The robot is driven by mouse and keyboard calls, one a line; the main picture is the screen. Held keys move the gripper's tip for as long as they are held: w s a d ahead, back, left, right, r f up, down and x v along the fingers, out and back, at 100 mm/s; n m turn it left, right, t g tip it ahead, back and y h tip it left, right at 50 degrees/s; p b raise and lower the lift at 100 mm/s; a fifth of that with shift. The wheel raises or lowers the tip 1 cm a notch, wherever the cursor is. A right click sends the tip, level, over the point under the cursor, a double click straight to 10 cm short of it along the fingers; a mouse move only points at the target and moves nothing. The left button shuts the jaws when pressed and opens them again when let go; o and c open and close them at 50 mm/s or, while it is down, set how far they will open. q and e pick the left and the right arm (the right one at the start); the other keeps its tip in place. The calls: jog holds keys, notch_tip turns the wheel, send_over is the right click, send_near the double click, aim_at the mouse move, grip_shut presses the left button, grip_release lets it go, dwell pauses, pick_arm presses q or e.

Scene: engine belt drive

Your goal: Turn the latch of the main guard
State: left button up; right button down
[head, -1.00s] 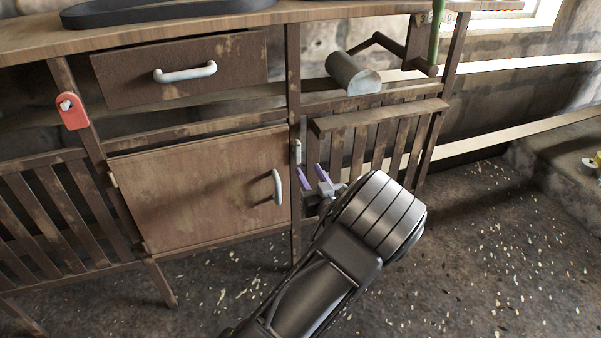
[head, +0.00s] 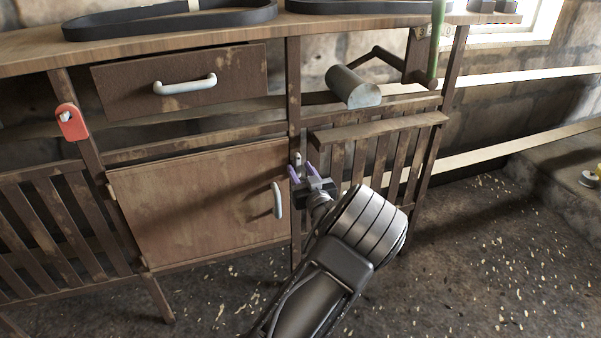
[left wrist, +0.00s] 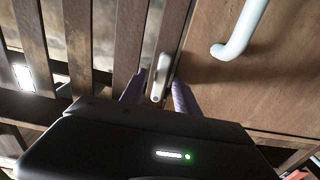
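The latch (head: 298,159) is a small pale tab on the dark post between the cabinet door and the slatted guard (head: 372,150). In the left wrist view the latch (left wrist: 160,76) stands roughly upright on the post, between the two purple fingers. My left gripper (head: 303,172) is open, its fingers at the lower end of the latch, one on each side. The left wrist view also shows the gripper (left wrist: 157,92); I cannot tell whether a finger touches the latch. My right gripper is not in view.
The cabinet door (head: 200,205) with its white handle (head: 277,200) is just left of the latch. A drawer (head: 180,78) is above it. Black belts (head: 170,24) lie on the bench top.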

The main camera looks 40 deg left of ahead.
pick_arm(q)
jog(key=shift+a, duration=0.1)
jog(key=shift+c, duration=0.6)
grip_shut()
